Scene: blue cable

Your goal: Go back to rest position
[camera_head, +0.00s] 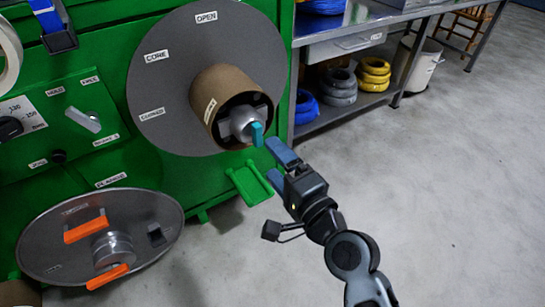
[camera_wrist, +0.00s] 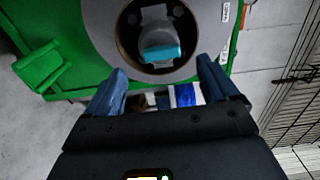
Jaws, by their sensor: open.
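My gripper (camera_head: 277,163) is open and empty in the head view, just to the right of and below the teal-tipped lever (camera_head: 257,133) at the centre of the brown core (camera_head: 222,84). In the wrist view the two blue fingers of my gripper (camera_wrist: 166,82) are spread apart, with the teal lever tip (camera_wrist: 161,53) beyond and above the gap between them. I see no finger touching the lever. The core sits on the round grey disc (camera_head: 163,80) of the green machine (camera_head: 100,25).
A steel disc with orange handles (camera_head: 140,240) is at lower left. A green bracket (camera_head: 250,183) juts out near my gripper. A workbench (camera_head: 340,45) stands behind, with blue, grey and yellow cable coils (camera_head: 373,74) below it. The grey floor (camera_head: 460,180) at right is clear.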

